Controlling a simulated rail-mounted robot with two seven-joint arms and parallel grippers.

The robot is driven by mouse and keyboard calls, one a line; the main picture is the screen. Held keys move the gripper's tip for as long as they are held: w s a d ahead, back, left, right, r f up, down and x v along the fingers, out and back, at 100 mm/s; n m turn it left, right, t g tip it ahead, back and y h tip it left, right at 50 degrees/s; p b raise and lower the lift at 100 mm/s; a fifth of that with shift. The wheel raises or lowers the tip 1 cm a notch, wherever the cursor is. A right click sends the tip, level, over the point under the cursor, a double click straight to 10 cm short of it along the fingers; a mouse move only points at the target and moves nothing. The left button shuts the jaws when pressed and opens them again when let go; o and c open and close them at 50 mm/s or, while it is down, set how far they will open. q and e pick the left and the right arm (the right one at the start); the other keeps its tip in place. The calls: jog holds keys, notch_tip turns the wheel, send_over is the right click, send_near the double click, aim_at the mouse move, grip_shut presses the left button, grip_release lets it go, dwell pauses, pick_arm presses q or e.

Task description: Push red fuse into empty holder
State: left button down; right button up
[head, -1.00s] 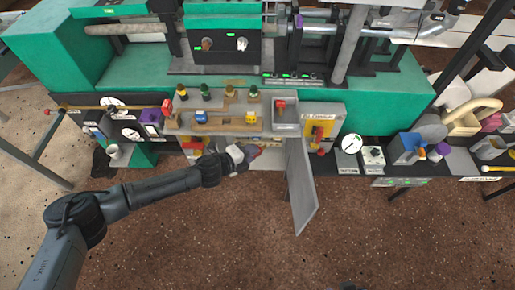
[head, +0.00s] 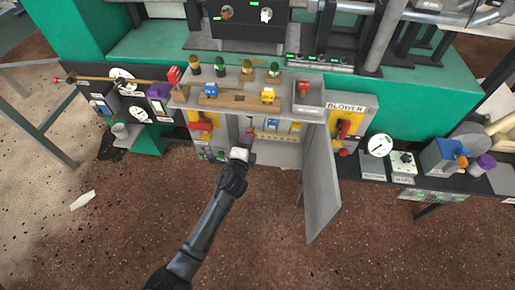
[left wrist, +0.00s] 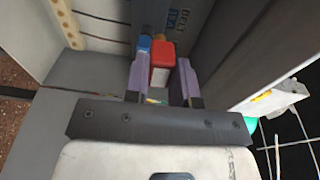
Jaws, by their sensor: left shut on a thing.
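In the left wrist view, a red fuse (left wrist: 162,58) sits between the two purple-grey fingers of my left gripper (left wrist: 160,80), which is shut on it. A blue fuse (left wrist: 144,44) is close to its left, near a dark wall with lettering. In the head view, my left gripper (head: 242,150) is at the mouth of the open grey cabinet, left of its middle. Inside the cabinet, a blue fuse (head: 272,124) and a yellow fuse (head: 296,126) stand above a cream strip (head: 273,138). I cannot make out the empty holder. My right gripper is out of view.
The cabinet's open door (head: 321,190) stands out on the right. On top, a wooden board (head: 236,100) carries blue and yellow pieces, and a grey tray (head: 308,108) holds a red piece. Red-handled switches (head: 343,126) flank the cabinet. The floor in front is open.

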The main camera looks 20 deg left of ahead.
pick_arm(q)
jog(key=shift+w+a+f+n+y+b, duration=0.15)
jog(key=shift+a+f+n+y+b, duration=0.5)
jog(key=shift+f+y+b, duration=0.3)
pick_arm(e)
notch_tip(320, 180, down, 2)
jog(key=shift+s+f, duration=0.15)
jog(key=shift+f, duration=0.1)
pick_arm(q)
jog(key=shift+a, duration=0.2)
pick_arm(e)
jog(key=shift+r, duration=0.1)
pick_arm(q)
jog(key=shift+w+a+b, duration=0.15)
jog(key=shift+w+b, duration=0.5)
jog(key=shift+w, duration=0.75)
jog(key=shift+w+a+b, duration=0.15)
jog(key=shift+w+b, duration=0.45)
jog(key=shift+w, duration=0.75)
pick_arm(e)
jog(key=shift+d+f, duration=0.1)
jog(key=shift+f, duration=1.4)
pick_arm(q)
jog(key=shift+f, duration=0.25)
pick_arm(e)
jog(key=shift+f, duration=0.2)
